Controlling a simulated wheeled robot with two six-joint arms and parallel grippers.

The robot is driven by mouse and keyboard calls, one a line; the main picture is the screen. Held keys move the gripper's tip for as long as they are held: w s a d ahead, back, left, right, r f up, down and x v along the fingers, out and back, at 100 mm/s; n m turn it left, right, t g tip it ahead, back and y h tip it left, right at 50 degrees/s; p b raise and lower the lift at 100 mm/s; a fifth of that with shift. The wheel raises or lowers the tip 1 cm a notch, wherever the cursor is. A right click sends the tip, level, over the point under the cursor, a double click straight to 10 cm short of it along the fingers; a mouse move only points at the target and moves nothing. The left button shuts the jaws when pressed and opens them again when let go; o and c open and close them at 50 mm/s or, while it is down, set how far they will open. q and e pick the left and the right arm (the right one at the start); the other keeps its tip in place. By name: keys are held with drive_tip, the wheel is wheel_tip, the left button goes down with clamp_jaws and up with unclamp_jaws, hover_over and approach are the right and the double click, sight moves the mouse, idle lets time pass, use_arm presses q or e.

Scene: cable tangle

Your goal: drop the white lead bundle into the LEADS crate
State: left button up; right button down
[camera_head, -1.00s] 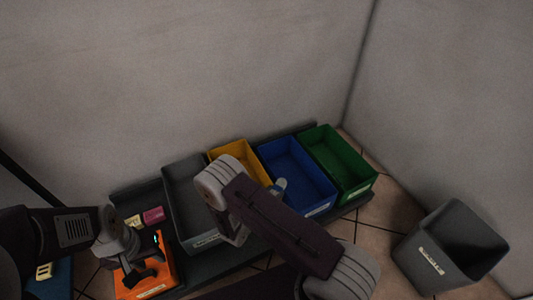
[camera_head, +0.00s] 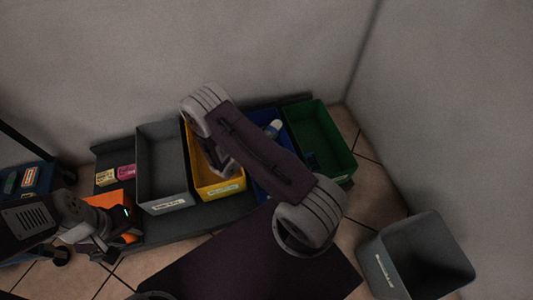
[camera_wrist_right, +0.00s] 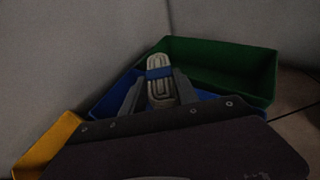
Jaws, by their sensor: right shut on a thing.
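My right gripper (camera_wrist_right: 158,92) is shut on the white lead bundle (camera_wrist_right: 153,66), which has a blue band around it. The bundle stands upright between the fingers, in front of the blue crate (camera_wrist_right: 108,98) and the green crate in the wrist view. In the head view the bundle's pale end (camera_head: 274,126) shows over the blue crate (camera_head: 265,190); my right arm hides the rest. Crate labels are too small to read, so I cannot tell which says LEADS. My left gripper (camera_head: 97,246) is by the orange bin (camera_head: 124,207); its jaws are unclear.
A grey crate (camera_head: 164,135) and a yellow crate (camera_head: 217,190) stand left of the blue one, a green crate (camera_head: 338,150) right of it. A separate grey bin (camera_head: 375,262) stands at the lower right. Walls close off the back and right.

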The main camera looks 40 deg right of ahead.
wheel_tip(320, 180, down, 6)
drive_tip(key=b, duration=0.5)
drive_tip(key=c, duration=0.9)
unclamp_jaws()
drive_tip(key=shift+o, duration=0.2)
drive_tip(key=p+v, duration=0.4)
drive_tip(key=v, duration=0.5)
drive_tip(key=shift+p, duration=0.3)
